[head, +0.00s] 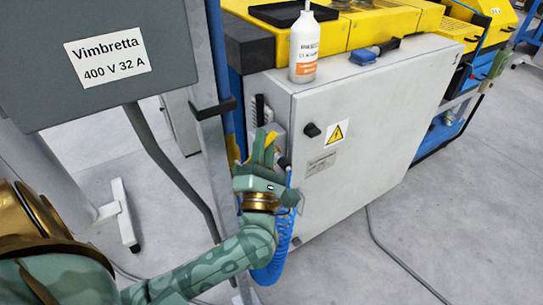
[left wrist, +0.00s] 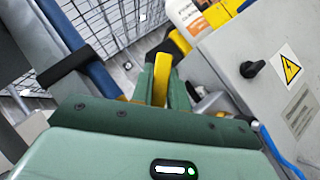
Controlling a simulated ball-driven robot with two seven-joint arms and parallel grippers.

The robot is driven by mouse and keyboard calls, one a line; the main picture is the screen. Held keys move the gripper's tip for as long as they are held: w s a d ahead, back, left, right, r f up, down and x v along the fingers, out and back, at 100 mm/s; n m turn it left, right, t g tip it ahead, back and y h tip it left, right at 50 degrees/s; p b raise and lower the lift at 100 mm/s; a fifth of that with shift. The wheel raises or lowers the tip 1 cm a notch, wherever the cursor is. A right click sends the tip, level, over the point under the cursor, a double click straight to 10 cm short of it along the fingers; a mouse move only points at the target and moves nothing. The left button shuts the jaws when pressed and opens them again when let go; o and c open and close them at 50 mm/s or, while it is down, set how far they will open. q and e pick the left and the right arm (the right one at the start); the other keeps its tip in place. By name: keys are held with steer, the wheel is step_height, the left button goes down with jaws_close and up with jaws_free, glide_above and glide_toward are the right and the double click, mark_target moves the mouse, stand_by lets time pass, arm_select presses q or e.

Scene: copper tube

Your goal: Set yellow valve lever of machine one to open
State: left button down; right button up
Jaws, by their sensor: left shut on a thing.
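My left gripper (head: 262,160) is in front of the left side of the grey cabinet of the machine, beside the blue post. It is shut on the yellow valve lever (head: 271,150), and yellow shows between and beside the green fingers. In the left wrist view the lever (left wrist: 161,80) lies at the fingers, near the picture's middle. The valve body is mostly hidden behind the gripper, so I cannot tell the lever's exact angle. My right gripper is not in view.
The grey cabinet (head: 365,120) carries a black rotary knob (head: 312,130) and a warning sign. A white bottle (head: 304,48) stands on its top. A coiled blue hose (head: 277,255) hangs below the gripper. A grey Vimbretta box (head: 95,100) is at upper left. Floor at right is mostly clear.

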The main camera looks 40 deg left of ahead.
arm_select(q)
steer(key=n+y+b, duration=0.1)
steer(key=n+y, duration=0.1)
steer(key=s+n+g+y+b, duration=0.1)
steer(key=n+y, duration=0.1)
steer(key=n, duration=0.1)
steer(key=s+r+n+g+y+b, duration=0.1)
steer(key=n+y+b, duration=0.1)
steer(key=shift+a+n, duration=0.3)
steer(key=shift+a, duration=0.1)
steer(key=shift+s+a+r+n+g+y+b, duration=0.2)
steer(key=shift+s+n+g+y+b, duration=0.4)
steer(key=shift+n+g+y, duration=0.95)
steer(key=shift+s+a+r+n+g+y+b, duration=0.1)
steer(key=shift+s+a+n+g+y+b, duration=0.15)
steer(key=shift+n+g+y+b, duration=1.25)
steer(key=shift+s+a+r+n+g+y, duration=0.2)
steer(key=shift+s+n+g, duration=0.5)
steer(key=shift+n, duration=1.75)
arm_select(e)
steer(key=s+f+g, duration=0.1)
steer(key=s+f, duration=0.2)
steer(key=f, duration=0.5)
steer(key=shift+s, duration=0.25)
arm_select(q)
steer(key=shift+w+g, duration=0.15)
steer(key=shift+g, duration=0.2)
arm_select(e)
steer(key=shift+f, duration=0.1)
